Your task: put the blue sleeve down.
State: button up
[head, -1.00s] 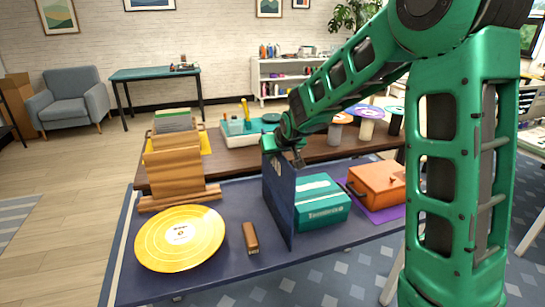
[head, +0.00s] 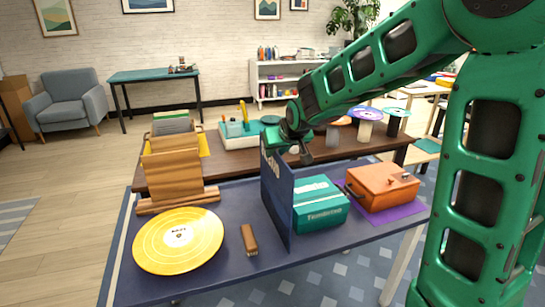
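The blue sleeve (head: 278,205) is a thin navy panel. It stands upright on its edge on the navy table, with white lettering near its top left corner. It is between a small brown brush-like block (head: 249,240) on its left and a teal box (head: 320,207) on its right. My gripper (head: 297,150) is at the sleeve's upper edge. One dark finger shows to the right of the sleeve; the other is not clearly visible. I cannot tell whether the fingers touch the sleeve.
A yellow record (head: 178,242) lies at the table's left, in front of a wooden rack (head: 180,172). An orange case (head: 382,184) sits on a purple mat (head: 400,214) at the right. The navy table top (head: 205,283) is bare along its front.

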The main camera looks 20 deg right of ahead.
jog(key=shift+v, duration=2.7)
jog(key=s+d+f+m+g+h, duration=0.1)
jog(key=s+d+f+m+g, duration=0.15)
jog(key=s+d, duration=0.6)
jog(key=s+d+f+m+g+h, duration=0.1)
jog(key=s+d+f+g, duration=0.3)
jog(key=s, duration=0.8)
jog(key=s+d+f+m+g+y, duration=0.1)
jog(key=s+m+g+y, duration=0.1)
jog(key=s, duration=1.6)
jog(key=shift+s+d+f+m+g, duration=0.25)
jog(key=shift+f+m+g, duration=0.1)
jog(key=shift+f+m, duration=0.1)
jog(key=shift+o, duration=0.4)
jog(key=shift+w, duration=0.2)
